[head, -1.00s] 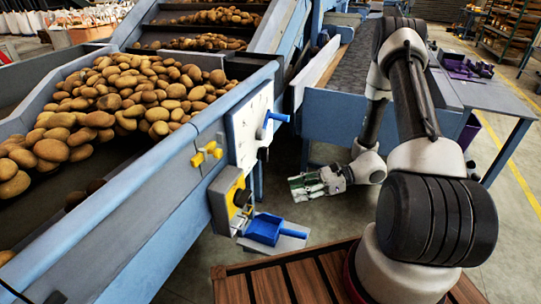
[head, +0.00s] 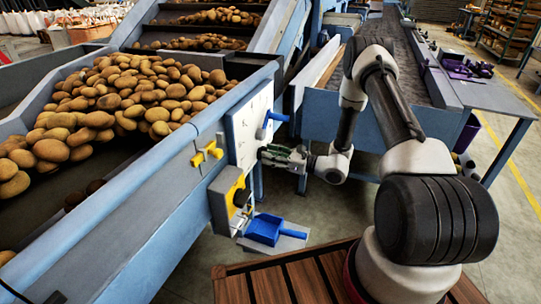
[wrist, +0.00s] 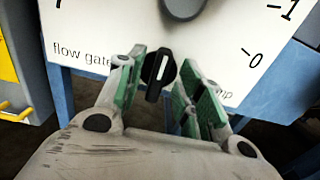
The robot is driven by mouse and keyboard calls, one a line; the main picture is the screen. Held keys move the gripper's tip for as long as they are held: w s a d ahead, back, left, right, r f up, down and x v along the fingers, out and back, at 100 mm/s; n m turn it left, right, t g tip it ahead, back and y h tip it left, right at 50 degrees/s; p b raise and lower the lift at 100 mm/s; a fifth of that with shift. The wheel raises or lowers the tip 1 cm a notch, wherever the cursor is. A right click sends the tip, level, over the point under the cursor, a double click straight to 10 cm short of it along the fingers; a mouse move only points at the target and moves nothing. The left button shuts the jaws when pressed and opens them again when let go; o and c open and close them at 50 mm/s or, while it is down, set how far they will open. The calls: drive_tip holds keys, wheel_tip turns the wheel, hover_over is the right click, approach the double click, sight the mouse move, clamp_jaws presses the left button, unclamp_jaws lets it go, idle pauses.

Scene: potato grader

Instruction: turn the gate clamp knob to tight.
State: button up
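The gate clamp knob (wrist: 158,72) is black with a white pointer line and sits low on a white panel (wrist: 110,20). Its pointer runs nearly upright, leaning slightly right at the top. My gripper (wrist: 164,80) is open, with one green-padded finger on each side of the knob in the picture and gaps showing. I cannot tell how far the fingertips are from the panel. In the head view my gripper (head: 276,155) is at the lower right edge of the white panel (head: 243,140), and the knob is not distinguishable there.
A blue lever (head: 271,121) sticks out of the panel above my gripper. A yellow handle (head: 207,154) and a grey-yellow box (head: 231,200) are on the machine's side. A blue scoop (head: 266,229) lies below. Potatoes (head: 130,95) fill the conveyor. A table (head: 490,95) stands right.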

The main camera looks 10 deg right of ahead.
drive_tip(key=shift+w+a, duration=0.1)
clamp_jaws()
drive_tip(key=shift+m, duration=0.3)
drive_tip(key=shift+w+d+f+m, duration=0.1)
drive_tip(key=shift+m, duration=2.75)
drive_tip(key=shift+w+d+f+m, duration=0.1)
drive_tip(key=shift+f+m, duration=0.05)
drive_tip(key=shift+m, duration=2.75)
drive_tip(key=shift+w+f+m, duration=0.1)
drive_tip(key=shift+m, duration=2.75)
